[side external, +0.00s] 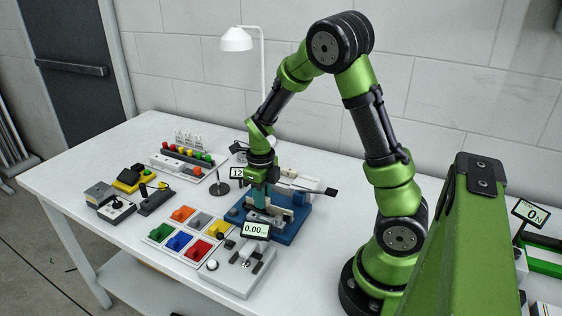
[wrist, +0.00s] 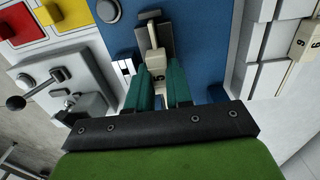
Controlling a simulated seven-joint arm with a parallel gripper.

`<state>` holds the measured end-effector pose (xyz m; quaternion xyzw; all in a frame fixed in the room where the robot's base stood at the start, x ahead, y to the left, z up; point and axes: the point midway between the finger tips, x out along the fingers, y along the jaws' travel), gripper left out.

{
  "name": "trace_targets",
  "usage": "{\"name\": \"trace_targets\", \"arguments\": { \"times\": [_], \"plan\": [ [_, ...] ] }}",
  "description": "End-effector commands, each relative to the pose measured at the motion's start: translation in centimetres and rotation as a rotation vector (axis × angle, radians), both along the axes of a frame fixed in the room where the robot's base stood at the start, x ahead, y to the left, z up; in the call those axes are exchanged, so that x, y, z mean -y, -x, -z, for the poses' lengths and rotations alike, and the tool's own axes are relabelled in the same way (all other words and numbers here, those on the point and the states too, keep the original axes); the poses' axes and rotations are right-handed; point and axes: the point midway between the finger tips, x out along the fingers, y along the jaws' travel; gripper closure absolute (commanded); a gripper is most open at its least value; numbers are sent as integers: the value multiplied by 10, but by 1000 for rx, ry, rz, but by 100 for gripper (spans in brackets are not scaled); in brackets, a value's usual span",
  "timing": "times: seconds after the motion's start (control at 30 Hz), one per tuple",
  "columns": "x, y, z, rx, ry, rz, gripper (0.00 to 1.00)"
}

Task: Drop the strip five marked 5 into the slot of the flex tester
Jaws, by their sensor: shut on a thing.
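My gripper (side external: 259,198) is low over a blue-based machine (side external: 288,224) on the white table. In the wrist view, the teal fingers of my gripper (wrist: 160,76) are shut on a narrow cream strip (wrist: 155,57), with a mark like a 5 on its near end. The strip's far end lies over or against a grey metal fixture (wrist: 150,15) on the blue base (wrist: 205,40). I cannot tell whether it is in a slot or above one. I take the blue-based machine to be the flex tester; no label shows.
A white device with a 0.00 display (side external: 256,230) stands close in front. Coloured bins (side external: 187,232) are to its left. In the wrist view, another cream strip (wrist: 303,38) lies at the right on a white rack. A white lamp (side external: 238,42) stands behind.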

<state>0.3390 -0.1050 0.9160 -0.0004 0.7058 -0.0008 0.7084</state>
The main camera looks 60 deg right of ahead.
Motion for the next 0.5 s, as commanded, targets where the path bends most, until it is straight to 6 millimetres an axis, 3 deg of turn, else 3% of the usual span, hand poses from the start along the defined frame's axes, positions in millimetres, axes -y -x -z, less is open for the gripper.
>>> {"name": "trace_targets", "arguments": {
  "times": [0.03, 0.07, 0.23, 0.5],
  "plan": [
    [0, 0, 0, 0, 0, 0, 100],
    [0, 0, 0, 0, 0, 0, 76],
    [0, 0, 0, 0, 0, 0, 50],
    [0, 0, -1, 0, 0, 0, 50]
  ]
}}
